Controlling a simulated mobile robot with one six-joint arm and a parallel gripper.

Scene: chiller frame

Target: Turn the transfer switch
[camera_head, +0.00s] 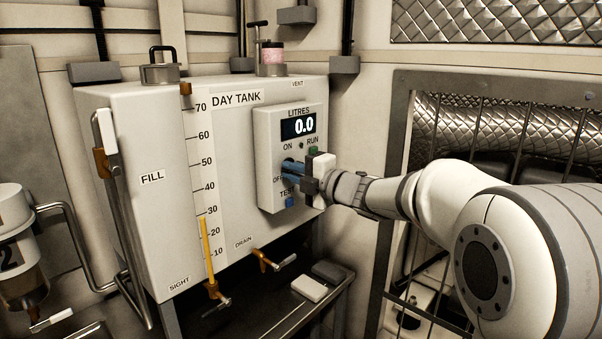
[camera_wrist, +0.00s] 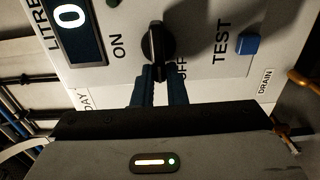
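The transfer switch is a black rotary knob (camera_wrist: 158,42) between the ON and OFF labels in the wrist view. It is on the control box (camera_head: 267,150) of the day tank. In the head view my fingers hide it. My gripper (camera_head: 291,168) reaches the box from the right. Its two blue fingers (camera_wrist: 160,92) are close together, with a narrow gap between them. Their tips are at the knob's lower end. I cannot tell whether they press on it.
A blue TEST button (camera_head: 290,202) is just below the fingers; it also shows in the wrist view (camera_wrist: 249,43). A green RUN button (camera_head: 313,151) is above the gripper. A metal-framed opening (camera_head: 391,170) stands right of the tank. The drain valve (camera_head: 265,261) sticks out below.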

